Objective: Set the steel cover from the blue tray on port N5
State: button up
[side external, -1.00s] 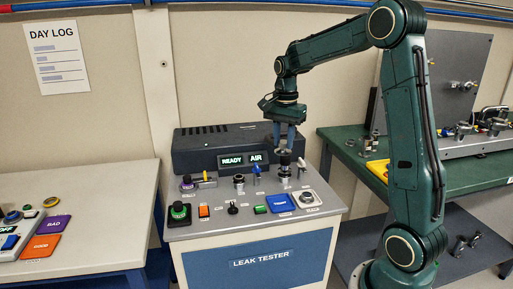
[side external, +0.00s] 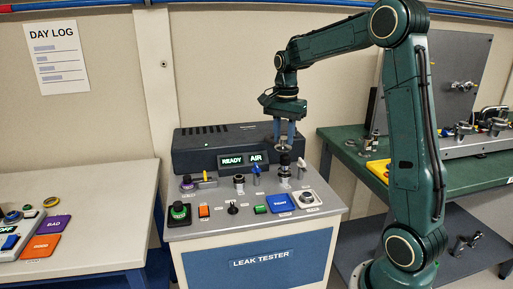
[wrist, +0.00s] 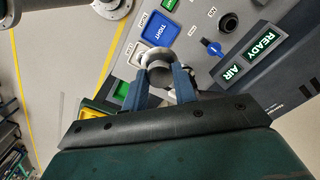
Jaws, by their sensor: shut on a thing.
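My gripper (side external: 284,143) is above the right side of the leak tester's top. Its blue fingers are shut on a small round steel cover (side external: 284,148), held in the air. In the wrist view the fingertips (wrist: 163,76) close around the cover (wrist: 158,57), which hides what is straight below. A port with a dark top (side external: 285,166) stands under the gripper in the side view, apart from the cover. The flat blue tray (side external: 281,204) near the tester's front shows nothing on it; it also shows in the wrist view (wrist: 156,31).
A second port (side external: 239,181), a blue-handled valve (side external: 256,173) and a white-handled valve (side external: 301,165) stand close by. The dark display housing (side external: 205,150) rises behind, showing READY and AIR. A green bench (side external: 470,165) with fittings stands at right.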

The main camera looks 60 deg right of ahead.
jog(key=shift+w+d+f, duration=0.15)
jog(key=shift+w, duration=0.35)
jog(key=w+f, duration=0.3)
jog(key=w, duration=0.5)
jog(key=w+f, duration=0.4)
jog(key=w, duration=0.4)
jog(key=shift+d+f, duration=0.25)
jog(key=shift+d, duration=0.2)
jog(key=shift+f, duration=0.25)
jog(key=shift+f, duration=3.15)
jog(key=shift+f, duration=0.6)
jog(key=o, duration=1.1)
